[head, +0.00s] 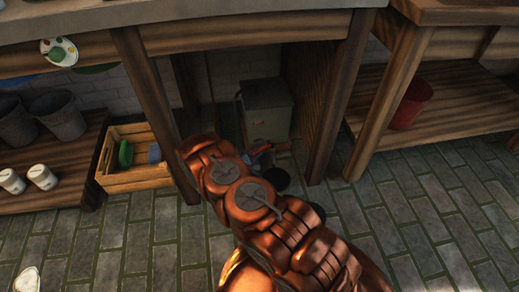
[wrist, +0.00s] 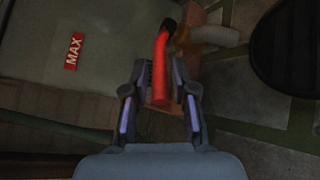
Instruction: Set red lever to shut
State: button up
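The red lever (wrist: 161,68) shows in the wrist view beside a grey-green box (wrist: 105,30), with a dark joint at its far end. My gripper (wrist: 161,78) has a finger on each side of the lever's near end. Any gap between fingers and lever is too small and dark to judge. In the head view the grey-green box (head: 266,108) stands on the floor under the bench. My gripper (head: 259,150) is low at its front, and my arm hides part of that area. The lever is hard to make out there.
A red "MAX" label (wrist: 73,51) is on the box. A pale pipe (wrist: 213,36) and a dark round thing (wrist: 287,45) lie to the right. Bench legs (head: 335,110) flank the box.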

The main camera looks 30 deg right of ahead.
jog(key=v, duration=0.8)
jog(key=shift+a, duration=0.4)
jog(key=shift+s, duration=0.15)
jog(key=shift+c, duration=0.2)
